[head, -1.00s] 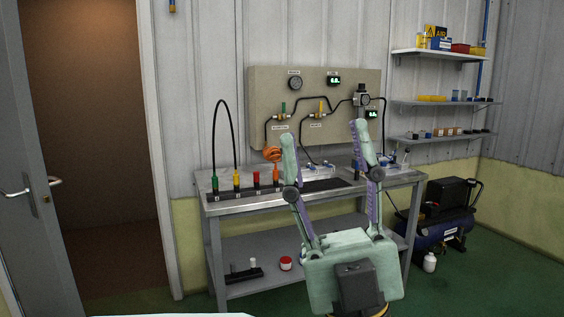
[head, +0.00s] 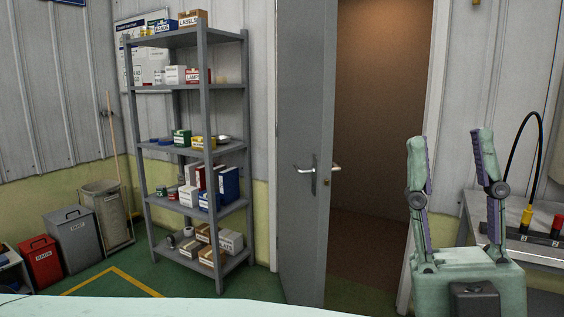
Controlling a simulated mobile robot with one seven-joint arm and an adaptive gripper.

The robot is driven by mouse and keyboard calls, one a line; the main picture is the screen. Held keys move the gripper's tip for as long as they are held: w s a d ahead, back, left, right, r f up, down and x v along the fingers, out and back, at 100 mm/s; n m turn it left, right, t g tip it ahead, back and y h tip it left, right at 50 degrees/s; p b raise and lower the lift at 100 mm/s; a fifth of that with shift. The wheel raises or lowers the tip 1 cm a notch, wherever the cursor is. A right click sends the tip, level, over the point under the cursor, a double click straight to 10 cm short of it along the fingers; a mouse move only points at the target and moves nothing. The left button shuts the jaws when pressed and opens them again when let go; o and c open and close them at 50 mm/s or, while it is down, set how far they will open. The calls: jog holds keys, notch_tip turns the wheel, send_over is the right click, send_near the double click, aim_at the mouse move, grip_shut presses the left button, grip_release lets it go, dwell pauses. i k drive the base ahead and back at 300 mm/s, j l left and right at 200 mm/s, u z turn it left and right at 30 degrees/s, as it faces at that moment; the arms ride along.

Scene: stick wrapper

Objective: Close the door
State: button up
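The grey door (head: 302,150) stands partly open in the middle of the head view, with a dim brown doorway (head: 375,130) to its right. A lever handle (head: 320,169) sticks out on both sides of the door near its free edge. My gripper (head: 450,150) is raised at the right, in front of the right door frame in the picture. Its two fingers point up and stand apart, with nothing between them. It does not appear to touch the door.
A metal shelf rack (head: 205,120) with boxes stands left of the door. Bins (head: 72,240) and a broom (head: 118,150) are farther left. A workbench (head: 540,240) is at the right edge. Green floor (head: 175,280) shows before the rack.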

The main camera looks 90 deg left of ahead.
aim_at(308, 29)
jog(key=u, duration=2.6)
jog(key=i+l+z, duration=0.1)
jog(key=z, duration=0.2)
jog(key=i+z, duration=0.35)
